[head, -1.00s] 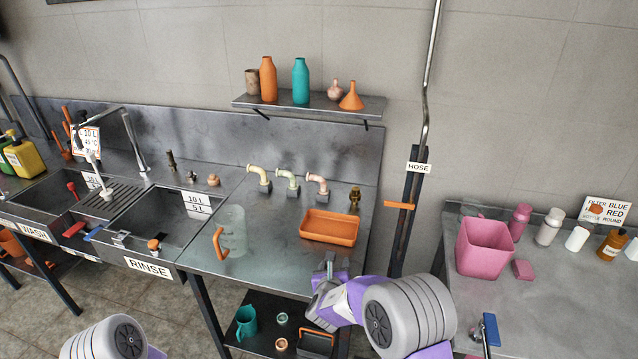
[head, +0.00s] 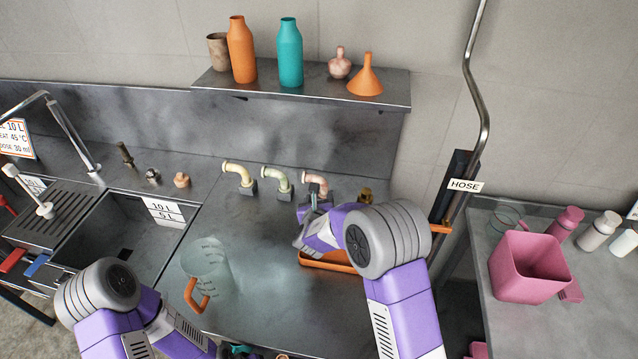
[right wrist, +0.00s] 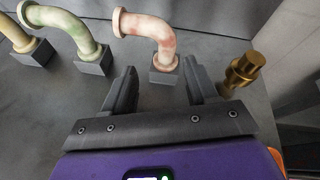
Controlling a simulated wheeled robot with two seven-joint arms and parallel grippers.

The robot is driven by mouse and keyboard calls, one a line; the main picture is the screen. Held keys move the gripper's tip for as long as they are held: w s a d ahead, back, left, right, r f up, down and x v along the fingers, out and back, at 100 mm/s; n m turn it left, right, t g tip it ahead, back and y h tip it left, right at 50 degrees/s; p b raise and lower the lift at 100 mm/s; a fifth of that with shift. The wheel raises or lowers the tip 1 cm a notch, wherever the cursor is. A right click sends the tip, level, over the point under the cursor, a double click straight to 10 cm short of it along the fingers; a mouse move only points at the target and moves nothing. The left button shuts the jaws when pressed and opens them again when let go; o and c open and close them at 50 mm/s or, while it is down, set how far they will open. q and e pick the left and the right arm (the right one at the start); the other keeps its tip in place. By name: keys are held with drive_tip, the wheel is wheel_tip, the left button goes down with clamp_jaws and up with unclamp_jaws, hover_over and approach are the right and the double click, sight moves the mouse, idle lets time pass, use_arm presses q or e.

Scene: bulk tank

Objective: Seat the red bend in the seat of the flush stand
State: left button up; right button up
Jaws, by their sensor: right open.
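The red bend (head: 316,182), a pale pipe elbow with red mottling, stands upright in a small grey block on the steel counter. It is the rightmost of three bends and also shows in the right wrist view (right wrist: 150,28). My right gripper (head: 313,196) is open and empty, just in front of it. In the right wrist view, the jaws (right wrist: 160,78) stand apart on either side of the bend's block, with the bend beyond the tips. A brass upright fitting (right wrist: 243,70), possibly the flush stand, is right of the jaws. My left gripper is out of view.
A green bend (head: 277,177) and a yellow bend (head: 238,172) stand left of the red one. An orange tray (head: 327,262) lies partly under my right arm. A clear jug (head: 207,262) stands front left. A shelf (head: 300,92) with bottles hangs above.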

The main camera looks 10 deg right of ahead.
sight(323, 189)
drive_tip(key=x, duration=0.5)
drive_tip(key=shift+d, duration=0.4)
drive_tip(key=shift+w, duration=0.45)
clamp_jaws()
